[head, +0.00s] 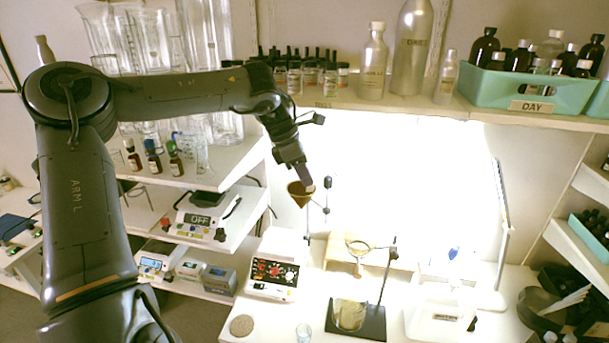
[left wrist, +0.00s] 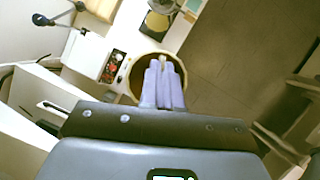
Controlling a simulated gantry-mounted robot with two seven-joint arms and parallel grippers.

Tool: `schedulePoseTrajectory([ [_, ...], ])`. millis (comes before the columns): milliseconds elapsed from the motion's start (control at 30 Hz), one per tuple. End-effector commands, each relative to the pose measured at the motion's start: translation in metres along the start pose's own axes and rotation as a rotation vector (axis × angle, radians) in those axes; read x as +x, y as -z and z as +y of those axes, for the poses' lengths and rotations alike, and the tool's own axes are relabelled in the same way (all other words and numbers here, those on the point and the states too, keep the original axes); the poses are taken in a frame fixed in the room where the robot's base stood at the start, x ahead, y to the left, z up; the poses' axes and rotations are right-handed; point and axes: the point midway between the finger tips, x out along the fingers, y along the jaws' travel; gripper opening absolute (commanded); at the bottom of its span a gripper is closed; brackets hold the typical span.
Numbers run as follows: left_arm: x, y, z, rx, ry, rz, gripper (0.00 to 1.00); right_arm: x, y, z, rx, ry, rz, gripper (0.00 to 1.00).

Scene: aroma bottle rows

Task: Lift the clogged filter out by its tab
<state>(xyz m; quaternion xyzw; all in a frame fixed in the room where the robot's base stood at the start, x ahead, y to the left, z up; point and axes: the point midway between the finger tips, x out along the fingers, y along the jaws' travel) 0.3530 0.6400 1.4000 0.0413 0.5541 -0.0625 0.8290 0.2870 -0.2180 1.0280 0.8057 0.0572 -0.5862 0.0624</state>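The brown cone-shaped filter (head: 299,196) hangs point down in the air at the tip of my left gripper (head: 305,178). In the left wrist view the purple fingers (left wrist: 162,82) are close together at the rim of the filter (left wrist: 133,68), with a small pale bit between their tips that looks like the tab. The filter is clear of the bench and other objects. A ring holder (head: 358,246) on a stand is empty, lower right of the filter. A glass vessel with tan contents (head: 350,314) stands on the black stand base below it. My right gripper is not in view.
A white device with knobs (head: 273,276) stands on the bench below the filter. A round tan disc (head: 242,325) and a small glass (head: 304,332) sit near the front edge. A clear tub (head: 438,318) is at the right. Bottles fill the upper shelf (head: 420,103).

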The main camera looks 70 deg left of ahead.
Motion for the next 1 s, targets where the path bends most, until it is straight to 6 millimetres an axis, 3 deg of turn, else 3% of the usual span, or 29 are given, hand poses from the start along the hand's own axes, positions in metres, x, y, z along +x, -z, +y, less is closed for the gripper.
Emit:
schedulePoseTrajectory([
  [267,-0.001,0.004,-0.014,0.002,0.000,-0.002,0.00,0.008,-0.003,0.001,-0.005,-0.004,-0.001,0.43],
  [1000,-0.011,0.028,-0.083,0.002,-0.001,-0.001,0.00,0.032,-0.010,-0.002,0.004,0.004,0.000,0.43],
])
